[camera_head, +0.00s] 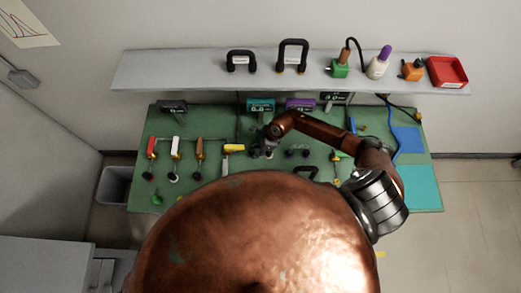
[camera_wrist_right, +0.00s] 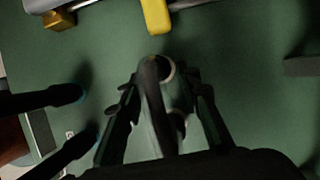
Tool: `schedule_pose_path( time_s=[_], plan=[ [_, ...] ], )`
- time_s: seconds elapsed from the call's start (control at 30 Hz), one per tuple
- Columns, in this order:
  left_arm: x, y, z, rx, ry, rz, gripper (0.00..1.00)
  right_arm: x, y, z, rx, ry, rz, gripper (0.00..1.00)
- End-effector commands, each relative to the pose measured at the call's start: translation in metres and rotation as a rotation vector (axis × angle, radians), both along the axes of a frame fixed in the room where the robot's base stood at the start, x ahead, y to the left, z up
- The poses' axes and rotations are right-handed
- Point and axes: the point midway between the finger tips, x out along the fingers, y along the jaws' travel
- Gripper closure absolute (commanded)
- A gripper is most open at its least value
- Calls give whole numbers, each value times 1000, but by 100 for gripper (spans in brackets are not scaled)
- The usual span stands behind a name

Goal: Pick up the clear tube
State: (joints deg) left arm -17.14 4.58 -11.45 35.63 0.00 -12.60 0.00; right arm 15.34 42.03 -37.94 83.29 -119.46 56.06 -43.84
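My right gripper (camera_head: 268,143) reaches down over the middle of the green table from the right. In the right wrist view, its two dark fingers (camera_wrist_right: 162,85) stand apart with a gap between them. A grey, see-through tube with a pale round rim, which looks like the clear tube (camera_wrist_right: 168,70), is in that gap, seen nearly end-on. I see no firm contact of both fingers on it. In the head view the tube is small and mostly hidden by the gripper. My left gripper is not in view.
A yellow object (camera_head: 233,148) lies close left of the gripper. A black U-shaped handle (camera_head: 305,172) stands nearby, lower right. A shelf (camera_head: 205,72) with more objects runs behind.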

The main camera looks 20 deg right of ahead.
Motion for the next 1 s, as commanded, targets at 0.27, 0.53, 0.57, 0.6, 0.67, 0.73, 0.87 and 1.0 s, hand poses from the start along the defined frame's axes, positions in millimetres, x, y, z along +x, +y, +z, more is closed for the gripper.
schedule_pose_path(
  time_s=[0.27, 0.53, 0.57, 0.6, 0.67, 0.73, 0.87, 1.0],
  plan=[
    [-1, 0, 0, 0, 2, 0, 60, 0, 0, 0, 0, 0, 0, 90],
    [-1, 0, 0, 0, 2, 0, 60, 0, 0, 1, 0, -1, 0, 100],
    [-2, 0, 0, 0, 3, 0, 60, 0, 0, 1, 0, -1, 0, 100],
    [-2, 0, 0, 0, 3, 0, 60, 0, 0, 1, 0, -1, 0, 100],
    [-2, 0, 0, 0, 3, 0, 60, 0, 0, 1, 0, -1, 0, 100],
    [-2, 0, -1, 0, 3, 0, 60, 1, 0, 3, 0, -2, 1, 100],
    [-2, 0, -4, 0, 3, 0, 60, 2, -1, 16, 0, -6, 2, 100],
    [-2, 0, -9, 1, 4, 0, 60, 2, -1, 43, -1, -7, 3, 100]
  ],
)
